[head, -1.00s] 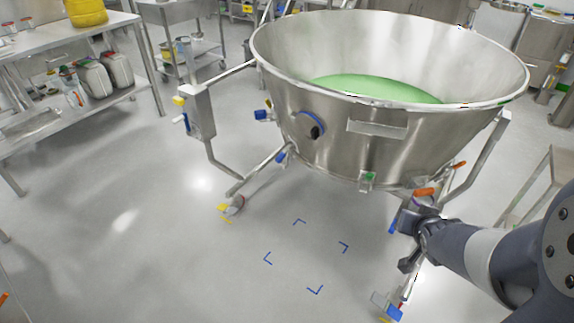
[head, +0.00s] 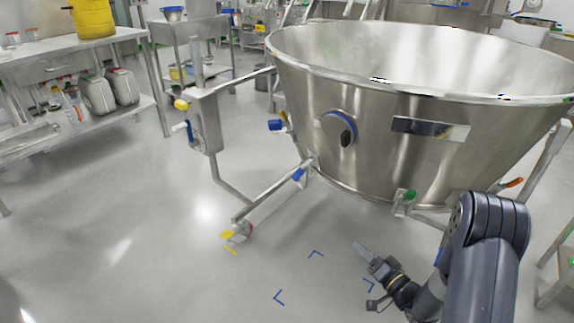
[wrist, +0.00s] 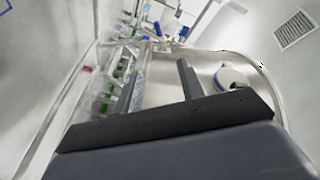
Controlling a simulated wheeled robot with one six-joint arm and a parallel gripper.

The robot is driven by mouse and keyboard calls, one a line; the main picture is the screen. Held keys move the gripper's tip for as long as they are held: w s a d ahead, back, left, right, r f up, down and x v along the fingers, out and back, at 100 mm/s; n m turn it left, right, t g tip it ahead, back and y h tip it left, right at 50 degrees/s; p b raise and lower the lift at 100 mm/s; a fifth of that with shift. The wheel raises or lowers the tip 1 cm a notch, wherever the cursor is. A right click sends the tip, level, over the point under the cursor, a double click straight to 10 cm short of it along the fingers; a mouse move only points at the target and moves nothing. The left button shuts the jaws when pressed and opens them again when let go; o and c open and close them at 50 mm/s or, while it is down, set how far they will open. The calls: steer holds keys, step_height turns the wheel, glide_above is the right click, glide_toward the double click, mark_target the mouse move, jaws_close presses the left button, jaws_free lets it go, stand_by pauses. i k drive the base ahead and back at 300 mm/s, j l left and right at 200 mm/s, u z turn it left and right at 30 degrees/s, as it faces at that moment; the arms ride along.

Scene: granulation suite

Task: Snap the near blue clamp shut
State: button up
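Several blue parts show on the large steel bowl vessel (head: 370,165), and I cannot tell for sure which is the near blue clamp. One blue part (head: 277,124) sticks out at the bowl's left side. Another blue part (head: 299,174) sits lower, where a leg meets the bowl's underside. My gripper (head: 360,247) is low in front of the bowl, over the floor, apart from all of these. In the wrist view my gripper (wrist: 160,82) has its two fingers spread with nothing between them. Small blue parts (wrist: 158,29) show beyond the fingertips, too small to tell apart.
A round port with a blue ring and black knob (head: 341,128) is on the bowl's front. A green-topped fitting (head: 405,198) and an orange handle (head: 512,182) sit along its lower edge. A shelf table (head: 60,57) stands left.

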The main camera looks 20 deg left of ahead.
mark_target(299, 173)
steer(key=i+j, duration=0.35)
steer(key=j, duration=0.15)
steer(key=i+j, duration=0.4)
steer(key=j, duration=0.15)
